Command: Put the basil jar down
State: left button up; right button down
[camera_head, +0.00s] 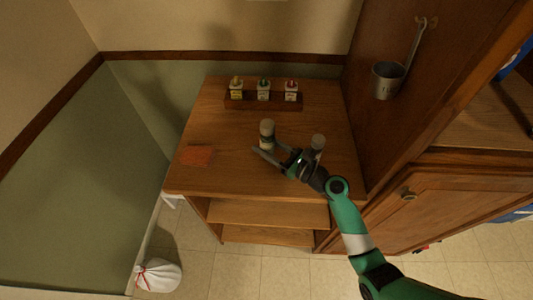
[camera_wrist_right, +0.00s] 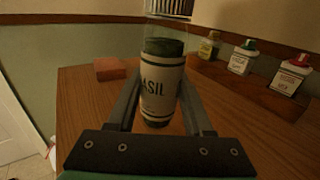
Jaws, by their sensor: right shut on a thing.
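The basil jar (camera_wrist_right: 160,90) is a clear-topped jar with a cream label reading "ASIL" and dark green contents. It stands upright between the fingers of my right gripper (camera_wrist_right: 158,108) in the wrist view, and the gripper is shut on it. In the head view the jar (camera_head: 267,128) is over the middle of the wooden counter top (camera_head: 225,125). I cannot tell whether its base touches the wood. My left gripper is not in view.
A wooden rack (camera_head: 263,102) with several small bottles stands at the back. An orange-red pad (camera_head: 197,156) lies at the left front. A pale cylindrical thing (camera_head: 318,141) is right of my gripper. A metal cup (camera_head: 387,80) hangs on the right panel.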

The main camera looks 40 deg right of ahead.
notch_tip(320, 180, down, 3)
jog(key=shift+s+r+b, duration=0.1)
jog(key=shift+b, duration=0.35)
jog(key=shift+r, duration=0.15)
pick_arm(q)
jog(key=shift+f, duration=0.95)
pick_arm(e)
jog(key=shift+c, duration=1.5)
grip_release()
jog(key=shift+r+p, duration=0.15)
jog(key=shift+p, duration=0.15)
jog(key=s, duration=0.4)
jog(key=s+d+p, duration=0.1)
jog(key=s, duration=0.7)
jog(key=shift+d, duration=0.3)
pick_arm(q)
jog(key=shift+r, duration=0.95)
